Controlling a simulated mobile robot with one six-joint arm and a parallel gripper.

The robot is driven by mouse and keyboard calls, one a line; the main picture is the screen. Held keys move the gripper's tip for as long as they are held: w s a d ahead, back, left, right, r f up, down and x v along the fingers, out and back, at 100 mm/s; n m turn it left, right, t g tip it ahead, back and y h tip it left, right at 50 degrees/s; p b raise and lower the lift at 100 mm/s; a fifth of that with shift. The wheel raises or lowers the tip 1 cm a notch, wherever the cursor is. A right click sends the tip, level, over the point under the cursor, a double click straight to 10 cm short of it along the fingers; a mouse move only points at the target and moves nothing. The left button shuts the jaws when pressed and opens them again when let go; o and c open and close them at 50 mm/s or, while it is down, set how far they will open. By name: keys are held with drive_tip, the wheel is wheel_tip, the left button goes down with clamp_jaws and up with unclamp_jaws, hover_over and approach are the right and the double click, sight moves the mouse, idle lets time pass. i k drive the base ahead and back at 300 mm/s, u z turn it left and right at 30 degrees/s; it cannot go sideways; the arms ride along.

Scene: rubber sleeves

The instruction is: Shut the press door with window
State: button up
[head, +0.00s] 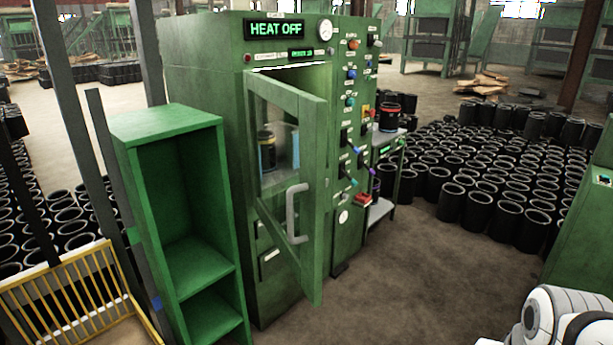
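The press (208,70) is a tall green cabinet with a lit "HEAT OFF" sign. Its green door (313,190) has a window (278,140) and stands ajar, swung out toward the camera. A grey bar handle (292,213) is on the door's outer face. A white and dark part of my arm shows at the bottom right corner. My gripper cannot be made out in this view.
An open green shelf (170,128) stands left of the press. A yellow wire crate (62,285) is at the lower left. Many black sleeves (480,165) cover the floor to the right. A side table (386,205) adjoins the press. The brown floor (420,270) in front is clear.

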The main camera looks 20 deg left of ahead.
sight(312, 110)
drive_tip(key=u, duration=1.2)
drive_tip(key=i, duration=1)
drive_tip(key=u, duration=0.65)
drive_tip(key=k, duration=0.8)
drive_tip(key=z, duration=0.7)
